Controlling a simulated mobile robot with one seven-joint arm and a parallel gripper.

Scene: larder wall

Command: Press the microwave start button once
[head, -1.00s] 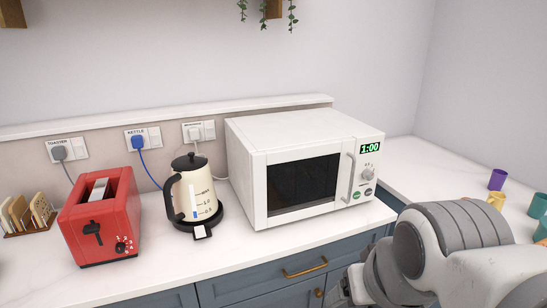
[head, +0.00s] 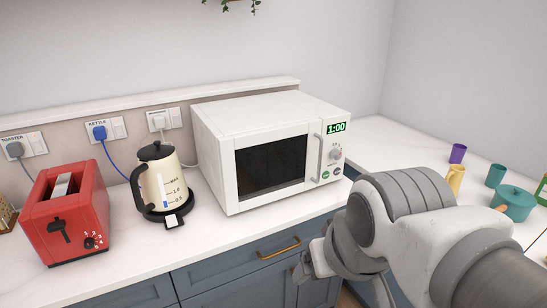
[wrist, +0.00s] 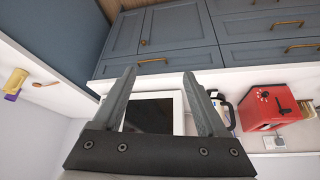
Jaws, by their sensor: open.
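The white microwave (head: 262,112) stands on the counter with its dark door shut and a green display (head: 336,128) reading 1:00. Its panel is right of the handle (head: 318,158), with a round knob (head: 335,154) above two small buttons. The left button (head: 326,175) looks green; the right one (head: 338,170) is beside it. Their labels are too small to read. My gripper is open and empty; in the wrist view its fingers (wrist: 159,74) stand apart in front of the upside-down microwave (wrist: 150,115). In the head view it is low, in front of the cabinets, partly hidden by my arm.
A cream kettle (head: 160,182) and a red toaster (head: 70,215) stand left of the microwave, plugged into wall sockets. Blue cabinets (head: 225,275) are below the counter.

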